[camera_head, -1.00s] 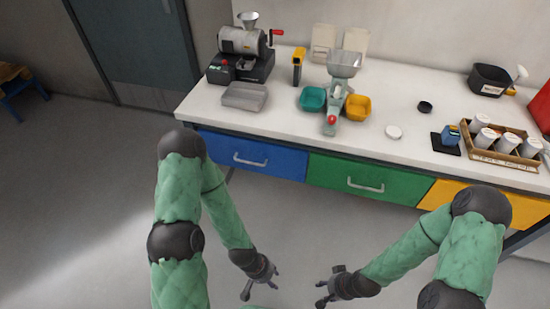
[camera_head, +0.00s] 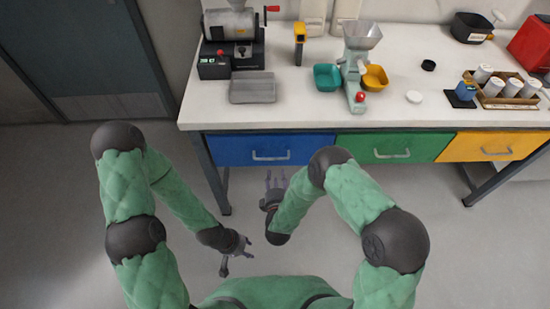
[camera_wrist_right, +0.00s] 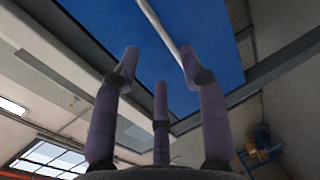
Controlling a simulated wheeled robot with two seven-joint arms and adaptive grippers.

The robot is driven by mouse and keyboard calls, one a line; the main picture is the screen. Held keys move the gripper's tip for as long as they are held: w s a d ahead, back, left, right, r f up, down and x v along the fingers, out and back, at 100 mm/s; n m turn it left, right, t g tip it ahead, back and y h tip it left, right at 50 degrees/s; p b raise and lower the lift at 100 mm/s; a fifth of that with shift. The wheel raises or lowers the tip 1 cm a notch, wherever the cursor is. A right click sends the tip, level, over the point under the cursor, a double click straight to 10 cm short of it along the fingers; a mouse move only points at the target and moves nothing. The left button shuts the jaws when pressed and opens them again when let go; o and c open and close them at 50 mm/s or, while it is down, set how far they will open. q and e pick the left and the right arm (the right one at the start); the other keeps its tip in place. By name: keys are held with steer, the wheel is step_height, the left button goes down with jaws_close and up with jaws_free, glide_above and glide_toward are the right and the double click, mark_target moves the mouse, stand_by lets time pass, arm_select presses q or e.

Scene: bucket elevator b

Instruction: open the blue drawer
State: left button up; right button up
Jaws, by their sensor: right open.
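The blue drawer (camera_head: 235,150) is closed, at the left end of the row under the white worktop. Its pale bar handle (camera_head: 271,156) is on the front. My right gripper (camera_head: 277,180) is open and empty, just below the handle in the head view. In the right wrist view the blue front (camera_wrist_right: 215,40) fills the upper middle, and the handle (camera_wrist_right: 160,25) runs down between two spread fingers (camera_wrist_right: 158,62). I cannot tell whether a finger touches it. My left gripper (camera_head: 238,257) looks open and empty, low over the floor, apart from the drawers.
A green drawer (camera_head: 360,147) and a yellow drawer (camera_head: 480,146) are closed to the right. The table leg (camera_head: 212,180) stands under the left end. A grey tray (camera_head: 252,88) and a grinder (camera_head: 230,45) sit above. Floor in front is clear.

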mark_target(275, 159)
steer(key=b+x, duration=0.3)
steer(key=x, duration=0.6)
steer(key=shift+w, duration=0.85)
jaws_close()
